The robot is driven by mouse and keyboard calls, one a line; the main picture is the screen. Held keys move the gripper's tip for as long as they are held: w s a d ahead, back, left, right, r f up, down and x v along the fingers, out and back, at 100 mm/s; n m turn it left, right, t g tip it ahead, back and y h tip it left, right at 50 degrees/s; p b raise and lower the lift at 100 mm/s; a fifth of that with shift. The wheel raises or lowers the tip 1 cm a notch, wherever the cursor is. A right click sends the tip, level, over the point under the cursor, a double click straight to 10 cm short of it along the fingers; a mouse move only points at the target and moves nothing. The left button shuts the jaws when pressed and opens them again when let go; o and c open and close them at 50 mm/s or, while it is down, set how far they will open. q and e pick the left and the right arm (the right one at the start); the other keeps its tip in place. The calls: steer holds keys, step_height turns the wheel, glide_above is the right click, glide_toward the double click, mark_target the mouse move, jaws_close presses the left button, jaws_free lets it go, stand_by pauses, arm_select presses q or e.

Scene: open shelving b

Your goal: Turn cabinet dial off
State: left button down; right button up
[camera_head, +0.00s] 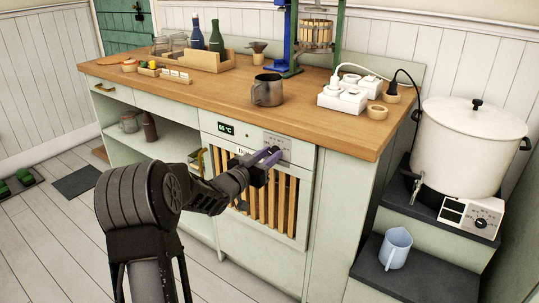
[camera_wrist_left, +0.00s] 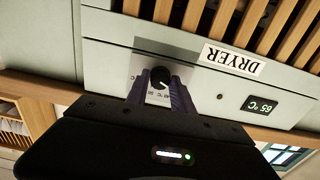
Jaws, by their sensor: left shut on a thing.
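The cabinet dial is a black knob with a white pointer line on a pale grey scale plate (camera_head: 278,141) on the dryer cabinet front. In the left wrist view the dial (camera_wrist_left: 160,77) sits between the purple fingertips. My left gripper (camera_head: 270,156) reaches the dial from the front and is shut on it; in the left wrist view the left gripper (camera_wrist_left: 161,85) has one finger on each side of the knob. In the head view the fingers hide the knob. A display (camera_head: 227,129) reads 65 °C, and a DRYER label (camera_wrist_left: 233,59) is beside the dial. My right gripper is not in view.
Below the dial is a door with wooden slats (camera_head: 270,205). The wooden counter (camera_head: 220,91) above holds a grey mug (camera_head: 267,90), bottles and a white power strip (camera_head: 342,100). A large white pot (camera_head: 470,145) stands at right. Open floor lies at left.

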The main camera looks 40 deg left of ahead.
arm_select(q)
steer(key=c, duration=1.1)
jaws_free()
steer(key=s, duration=0.7)
steer(key=shift+s+p, duration=0.3)
steer(key=shift+s, duration=0.1)
